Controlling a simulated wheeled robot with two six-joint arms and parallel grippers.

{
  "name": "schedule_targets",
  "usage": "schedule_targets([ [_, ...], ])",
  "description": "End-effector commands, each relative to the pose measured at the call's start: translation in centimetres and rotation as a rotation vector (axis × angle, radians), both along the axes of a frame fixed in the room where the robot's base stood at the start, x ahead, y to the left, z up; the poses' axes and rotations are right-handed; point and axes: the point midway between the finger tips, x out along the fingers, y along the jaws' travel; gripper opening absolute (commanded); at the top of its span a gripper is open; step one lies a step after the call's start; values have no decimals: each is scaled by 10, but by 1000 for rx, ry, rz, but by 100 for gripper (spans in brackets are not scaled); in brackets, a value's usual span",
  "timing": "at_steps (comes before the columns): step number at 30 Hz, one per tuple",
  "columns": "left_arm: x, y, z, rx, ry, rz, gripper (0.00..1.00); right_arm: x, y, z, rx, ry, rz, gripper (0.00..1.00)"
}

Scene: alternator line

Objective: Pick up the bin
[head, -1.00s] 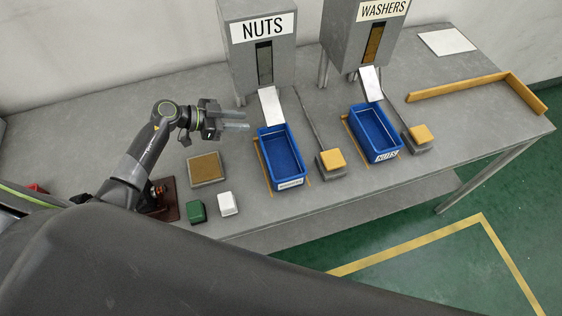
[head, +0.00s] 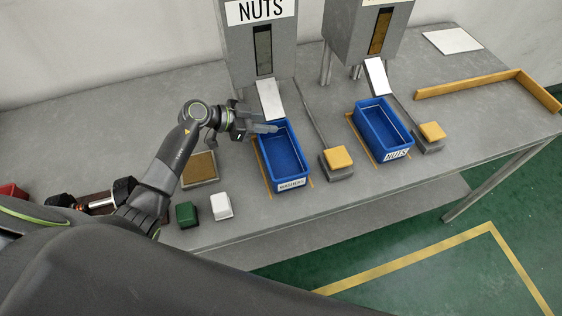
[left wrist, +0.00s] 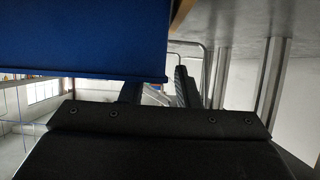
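Two blue bins stand on the grey table. The left bin (head: 283,160), with a small label that seems to read WASHERS, is below the NUTS dispenser. The right bin (head: 381,135), labelled NUTS, is below the other dispenser. My left gripper (head: 265,128) is at the upper left rim of the left bin, its fingers pointing right. In the left wrist view, a blue bin wall (left wrist: 80,45) fills the upper left, close to the fingers (left wrist: 155,92), which show a gap. I cannot tell whether they touch the rim. My right gripper is not in view.
The NUTS dispenser (head: 252,65) and its chute (head: 270,100) stand just behind the left bin. Yellow-topped blocks (head: 338,157) (head: 432,131) stand right of each bin. A green block (head: 186,214), a white block (head: 221,206) and a brown-topped pad (head: 200,167) lie at left.

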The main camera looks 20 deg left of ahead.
Motion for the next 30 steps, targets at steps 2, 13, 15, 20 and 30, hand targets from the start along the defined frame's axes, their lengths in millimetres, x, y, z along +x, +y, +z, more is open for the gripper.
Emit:
schedule_targets([
  [2,5,-7,-7,-2,-2,-1,29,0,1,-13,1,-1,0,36],
  [13,10,-14,-7,-1,1,0,29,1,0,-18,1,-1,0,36],
  [15,10,-14,-7,-1,1,0,29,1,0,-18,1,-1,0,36],
  [20,10,-14,-7,-1,1,0,11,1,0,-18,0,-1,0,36],
  [30,10,-14,-7,-1,0,0,0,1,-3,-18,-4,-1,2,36],
])
